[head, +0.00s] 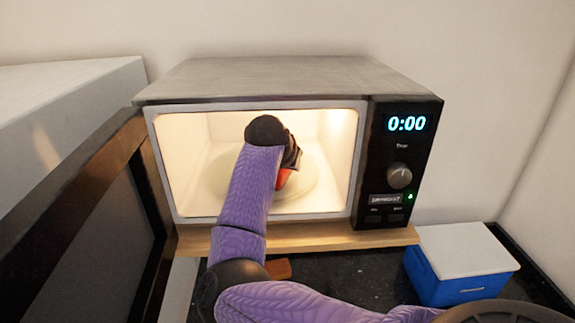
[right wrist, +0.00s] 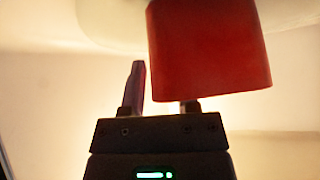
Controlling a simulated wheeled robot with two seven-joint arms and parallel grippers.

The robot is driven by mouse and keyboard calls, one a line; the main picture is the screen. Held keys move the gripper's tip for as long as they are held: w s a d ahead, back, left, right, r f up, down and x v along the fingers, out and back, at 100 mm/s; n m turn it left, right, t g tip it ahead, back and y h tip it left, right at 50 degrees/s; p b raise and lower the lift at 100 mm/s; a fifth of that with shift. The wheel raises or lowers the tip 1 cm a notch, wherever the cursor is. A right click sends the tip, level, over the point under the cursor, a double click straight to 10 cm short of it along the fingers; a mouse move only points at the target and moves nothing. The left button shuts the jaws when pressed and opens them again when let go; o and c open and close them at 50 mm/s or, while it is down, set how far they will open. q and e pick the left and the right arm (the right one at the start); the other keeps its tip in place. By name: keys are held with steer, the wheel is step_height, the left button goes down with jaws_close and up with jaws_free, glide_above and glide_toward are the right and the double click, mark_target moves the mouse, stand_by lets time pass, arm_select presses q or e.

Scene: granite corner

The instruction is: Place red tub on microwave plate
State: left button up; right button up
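The red tub (head: 283,179) is inside the lit microwave (head: 270,80), over the round plate (head: 220,185); my right arm hides most of it in the head view. In the right wrist view the tub (right wrist: 210,50) fills the upper middle, with the pale plate (right wrist: 110,20) behind its upper part. I cannot tell whether they touch. My right gripper (right wrist: 163,85) is at the tub's lower edge in that view, fingers apart. One finger stands just left of the tub wall with a small gap; the other is hidden by the tub. My left gripper is out of view.
The microwave door (head: 85,215) stands open at the left. A blue box with a white lid (head: 462,262) is at the right on the dark counter. The cavity walls are close around my right arm. A white block (head: 70,105) is at the far left.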

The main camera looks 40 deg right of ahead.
steer(key=b+v, duration=0.1)
steer(key=v, duration=0.6)
steer(key=shift+s+r, duration=0.1)
steer(key=shift+r, duration=0.05)
steer(key=shift+a, duration=0.1)
